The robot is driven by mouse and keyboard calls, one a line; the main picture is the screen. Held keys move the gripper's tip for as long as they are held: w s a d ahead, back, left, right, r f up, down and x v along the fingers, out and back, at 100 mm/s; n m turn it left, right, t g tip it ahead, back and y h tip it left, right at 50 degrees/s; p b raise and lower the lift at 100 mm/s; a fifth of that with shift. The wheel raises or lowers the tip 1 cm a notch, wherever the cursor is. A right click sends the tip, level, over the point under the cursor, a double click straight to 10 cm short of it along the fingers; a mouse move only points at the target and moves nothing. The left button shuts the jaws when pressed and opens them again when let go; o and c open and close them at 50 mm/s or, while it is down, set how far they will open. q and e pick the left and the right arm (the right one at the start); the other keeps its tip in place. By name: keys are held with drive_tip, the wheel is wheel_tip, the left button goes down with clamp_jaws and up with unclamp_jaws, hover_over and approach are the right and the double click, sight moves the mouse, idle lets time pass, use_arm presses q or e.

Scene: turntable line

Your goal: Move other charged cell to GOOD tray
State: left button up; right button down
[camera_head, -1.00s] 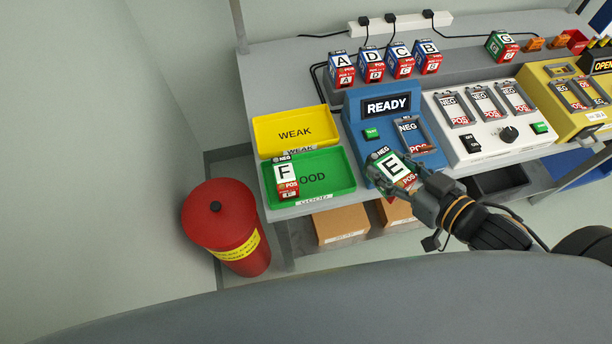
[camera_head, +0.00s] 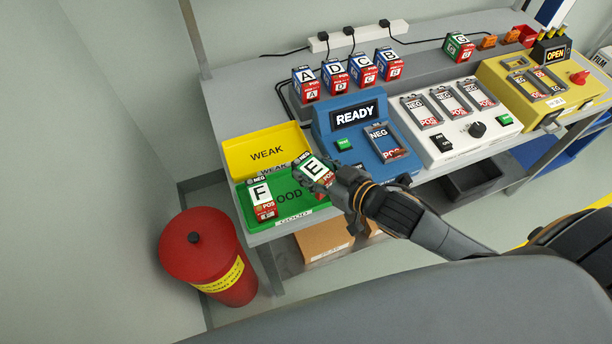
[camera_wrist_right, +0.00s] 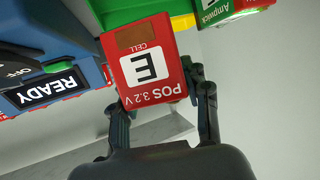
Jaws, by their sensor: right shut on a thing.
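Cell E (camera_head: 314,170), with a white and green top and a red POS part, is held in my right gripper (camera_head: 338,182). It is over the right part of the green GOOD tray (camera_head: 290,221). In the right wrist view, cell E (camera_wrist_right: 153,70) sits between the fingers of my right gripper (camera_wrist_right: 160,100), its red face toward the camera. Whether it touches the tray is unclear. Cell F (camera_head: 262,200) stands in the left part of the GOOD tray. My left gripper is not in view.
The yellow WEAK tray (camera_head: 235,157) lies behind the GOOD tray. The blue READY tester (camera_head: 327,136) stands right of the trays. Cells A, D, C and B stand on the shelf behind. A red bin (camera_head: 209,257) is on the floor below left.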

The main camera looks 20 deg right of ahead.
drive_tip(key=shift+w+a+f, duration=0.25)
drive_tip(key=shift+w+f, duration=0.15)
drive_tip(key=shift+f, duration=0.05)
drive_tip(key=shift+w+a+f, duration=0.2)
drive_tip(key=shift+w+f, duration=0.2)
drive_tip(key=shift+f, duration=0.05)
drive_tip(key=shift+w+a+f, duration=0.1)
drive_tip(key=shift+f, duration=1.65)
drive_tip(key=shift+f, duration=0.15)
drive_tip(key=c, duration=0.7)
unclamp_jaws()
drive_tip(key=shift+o, duration=0.2)
